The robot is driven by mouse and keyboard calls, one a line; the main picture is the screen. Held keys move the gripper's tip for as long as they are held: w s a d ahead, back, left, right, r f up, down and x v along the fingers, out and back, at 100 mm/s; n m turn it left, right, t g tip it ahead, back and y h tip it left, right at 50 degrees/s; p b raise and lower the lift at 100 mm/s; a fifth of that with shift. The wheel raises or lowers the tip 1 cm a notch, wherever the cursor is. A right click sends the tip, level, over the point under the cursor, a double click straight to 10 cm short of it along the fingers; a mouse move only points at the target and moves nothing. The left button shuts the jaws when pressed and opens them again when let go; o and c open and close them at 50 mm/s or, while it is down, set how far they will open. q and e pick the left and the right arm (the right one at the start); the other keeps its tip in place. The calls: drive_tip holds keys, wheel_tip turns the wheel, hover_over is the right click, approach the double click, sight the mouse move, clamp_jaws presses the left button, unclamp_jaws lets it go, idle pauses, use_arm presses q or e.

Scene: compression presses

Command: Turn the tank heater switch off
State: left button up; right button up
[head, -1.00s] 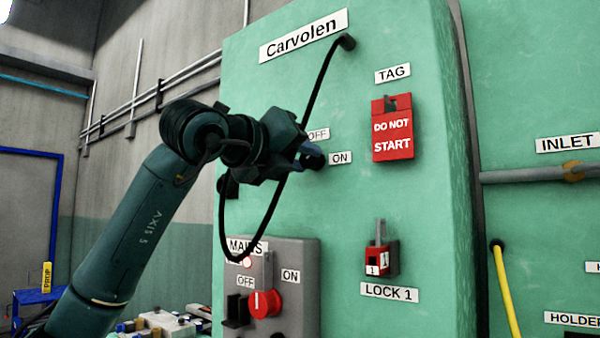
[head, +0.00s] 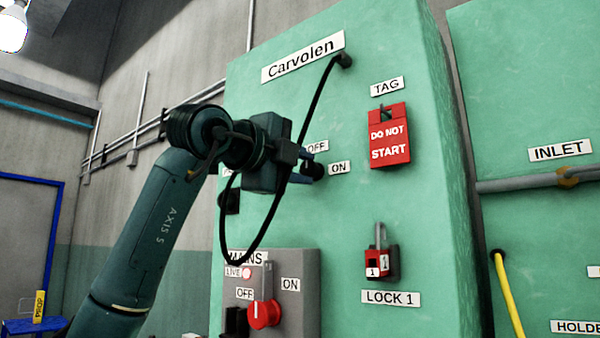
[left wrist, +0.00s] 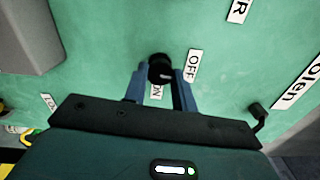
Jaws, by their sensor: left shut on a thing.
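A small black knob (head: 314,170) stands out from the green cabinet (head: 405,235), beside its OFF label (head: 317,146) and ON label (head: 340,167). My left gripper (head: 306,163) is shut on this knob. The left wrist view shows the knob (left wrist: 160,68) between the tips of the two blue fingers (left wrist: 160,76), with the OFF label (left wrist: 192,66) and the ON label (left wrist: 156,91) close by. The knob's name label is not readable; a label ending in R (left wrist: 239,10) shows in the wrist view. Which way the knob points cannot be told. My right gripper is not in view.
A black cable (head: 318,100) loops down the cabinet close to my gripper. Below are a grey MAINS box (head: 300,275) with a red rotary switch (head: 264,313), and a red lock (head: 378,264). A red DO NOT START tag (head: 390,137) hangs to the right.

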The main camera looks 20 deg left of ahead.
use_arm(q)
drive_tip(key=shift+n, duration=0.6)
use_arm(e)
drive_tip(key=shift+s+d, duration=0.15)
use_arm(q)
drive_tip(key=o, duration=1)
drive_tip(key=b+v, duration=0.2)
drive_tip(key=v, duration=1.1)
drive_tip(key=shift+b, duration=0.3)
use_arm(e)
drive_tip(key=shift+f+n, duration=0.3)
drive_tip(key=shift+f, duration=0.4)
